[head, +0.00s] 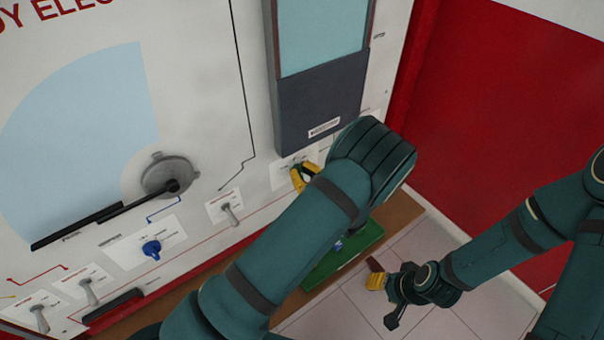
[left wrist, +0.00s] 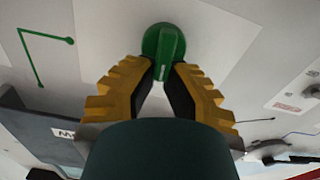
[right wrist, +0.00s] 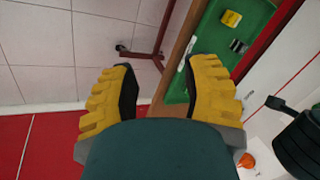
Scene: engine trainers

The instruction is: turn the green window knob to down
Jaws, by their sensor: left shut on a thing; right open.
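The green window knob (left wrist: 164,48) is a round disc with a raised handle on the white panel, in the left wrist view. Its handle runs nearly top to bottom in that picture, with a small pale mark towards the lower end. My left gripper (left wrist: 163,74) is shut on the handle, a yellow finger on each side of it. In the head view my left gripper (head: 304,176) is at the panel below the dark window unit (head: 320,100), and the knob is largely hidden there. My right gripper (right wrist: 162,78) is open and empty, low over the floor, away from the panel.
A blue knob (head: 152,249), several toggle switches, including one (head: 231,213), and a wiper lever (head: 108,212) are on the panel to the left. A green tray (right wrist: 266,18) with small parts lies on a brown ledge below. Tiled floor is open at right.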

